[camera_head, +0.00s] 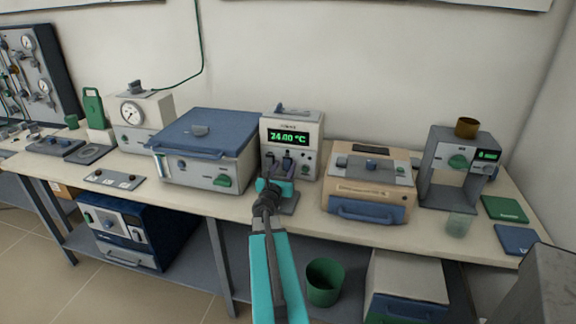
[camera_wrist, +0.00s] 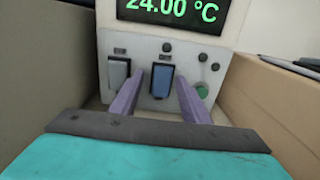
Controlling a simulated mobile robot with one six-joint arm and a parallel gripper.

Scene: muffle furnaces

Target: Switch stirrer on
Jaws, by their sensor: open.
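A pale control box (camera_head: 312,130) with a green display reading 24.00 °C stands at the back middle of the bench. In the wrist view its front (camera_wrist: 205,50) carries a grey rocker switch (camera_wrist: 118,74), a blue rocker switch (camera_wrist: 161,84) and a green round knob (camera_wrist: 202,91). The labels over the switches are too small to read. My gripper (camera_wrist: 159,76) is open and empty, facing this front. Its two purple fingers appear on either side of the blue switch; I cannot tell if they touch the panel. In the head view my gripper (camera_head: 287,168) partly hides the lower front.
A blue-lidded furnace (camera_head: 208,125) stands close left of the box, and a tan unit (camera_head: 365,170) close right. A grey stand device (camera_head: 436,150) with a lit display is farther right. A glass beaker (camera_head: 458,225) is near the front edge.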

